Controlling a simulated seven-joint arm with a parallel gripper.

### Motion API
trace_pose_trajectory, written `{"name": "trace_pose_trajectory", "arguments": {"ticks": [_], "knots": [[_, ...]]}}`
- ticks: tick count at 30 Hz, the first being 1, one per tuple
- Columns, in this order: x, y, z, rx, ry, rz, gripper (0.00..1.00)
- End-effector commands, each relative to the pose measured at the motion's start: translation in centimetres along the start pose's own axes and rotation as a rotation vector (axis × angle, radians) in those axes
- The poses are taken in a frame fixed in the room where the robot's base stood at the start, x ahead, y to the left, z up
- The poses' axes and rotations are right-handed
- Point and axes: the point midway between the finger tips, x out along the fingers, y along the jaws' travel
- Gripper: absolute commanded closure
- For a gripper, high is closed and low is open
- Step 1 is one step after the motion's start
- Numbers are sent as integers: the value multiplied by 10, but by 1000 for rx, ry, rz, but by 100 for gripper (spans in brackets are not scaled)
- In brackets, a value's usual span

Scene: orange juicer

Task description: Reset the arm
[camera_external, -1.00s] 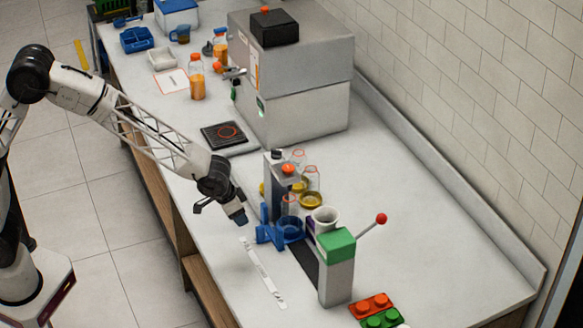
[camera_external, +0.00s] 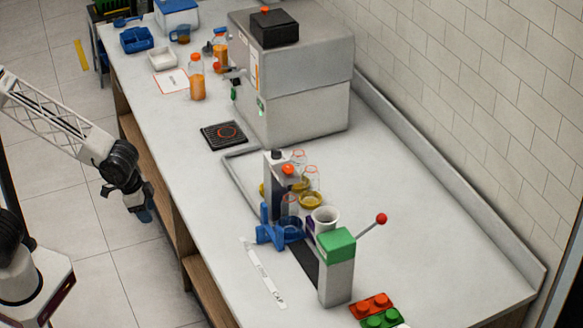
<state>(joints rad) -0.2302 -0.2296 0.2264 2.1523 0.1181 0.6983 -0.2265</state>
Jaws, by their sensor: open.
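My gripper (camera_external: 143,205) hangs at the left, off the counter's front edge and over the tiled floor. It points down, and it is open and empty, apart from all objects. The juicer station stands on the counter (camera_external: 400,215). It has a green-topped grey press (camera_external: 338,270) with a red-knobbed lever (camera_external: 381,219), a white cup (camera_external: 325,217) beside it and a blue holder (camera_external: 270,235). Glass bottles with yellow bases (camera_external: 311,198) stand behind the holder, partly hidden.
A large grey machine (camera_external: 295,110) stands at the back. A black scale (camera_external: 224,134), orange juice bottles (camera_external: 196,80), a blue tray (camera_external: 137,39) and a white tray (camera_external: 162,57) sit farther along. Red and green blocks (camera_external: 370,305) lie at the front right. The right of the counter is clear.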

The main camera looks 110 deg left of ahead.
Motion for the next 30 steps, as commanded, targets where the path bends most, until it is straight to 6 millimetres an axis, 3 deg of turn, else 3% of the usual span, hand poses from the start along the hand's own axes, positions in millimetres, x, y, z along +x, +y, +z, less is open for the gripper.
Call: {"name": "trace_pose_trajectory", "arguments": {"ticks": [6,15,24,30], "knots": [[-36,19,56,78,-11,28,55],[-73,35,134,183,-30,67,55],[-97,41,214,292,-50,108,55],[-104,41,256,350,-61,132,55]]}}
